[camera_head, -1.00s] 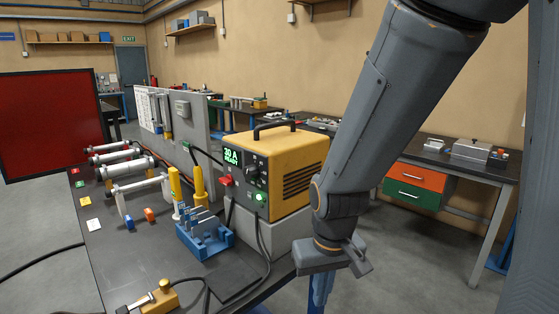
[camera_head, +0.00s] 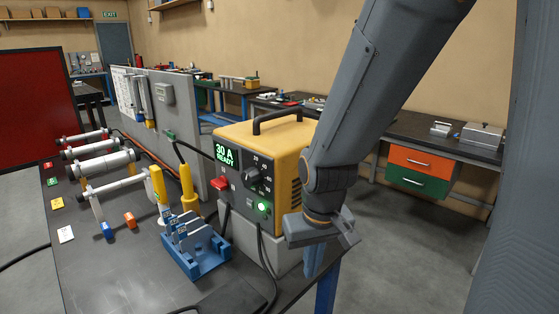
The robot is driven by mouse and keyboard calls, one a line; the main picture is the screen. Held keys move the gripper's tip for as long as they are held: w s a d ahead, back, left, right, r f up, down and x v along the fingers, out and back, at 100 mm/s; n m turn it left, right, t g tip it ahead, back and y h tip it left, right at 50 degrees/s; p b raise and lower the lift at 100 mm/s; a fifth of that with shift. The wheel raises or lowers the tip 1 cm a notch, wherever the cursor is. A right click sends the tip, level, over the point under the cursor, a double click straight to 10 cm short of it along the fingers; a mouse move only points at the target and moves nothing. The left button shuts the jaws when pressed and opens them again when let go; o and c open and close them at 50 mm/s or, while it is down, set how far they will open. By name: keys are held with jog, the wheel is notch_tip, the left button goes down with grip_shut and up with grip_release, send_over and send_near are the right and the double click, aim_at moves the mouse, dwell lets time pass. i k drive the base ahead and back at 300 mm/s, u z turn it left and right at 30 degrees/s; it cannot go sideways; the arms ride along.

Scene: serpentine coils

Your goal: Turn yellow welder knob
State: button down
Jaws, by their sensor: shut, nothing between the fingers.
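The yellow welder (camera_head: 268,135) stands on a grey block on the dark bench, its front panel facing left and toward me. Its dark round knob (camera_head: 252,176) sits beside a number scale on the panel. The green display (camera_head: 226,154) reads "30 A READY". A green light (camera_head: 263,208) glows below the knob. My arm hides part of the welder's right side.
A blue rack (camera_head: 196,262) with grey plates stands on the bench before the welder. A yellow torch (camera_head: 188,184) stands left of the panel. Dark cables run down in front of the welder. Several metal tubes (camera_head: 100,164) lie at the left. Open floor lies to the right.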

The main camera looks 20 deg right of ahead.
aim_at(250, 177)
jog(key=k, duration=0.5)
jog(key=z, duration=1.8)
jog(key=k, duration=0.8)
jog(key=u, duration=1.65)
jog(key=i, duration=0.5)
jog(key=z, duration=0.05)
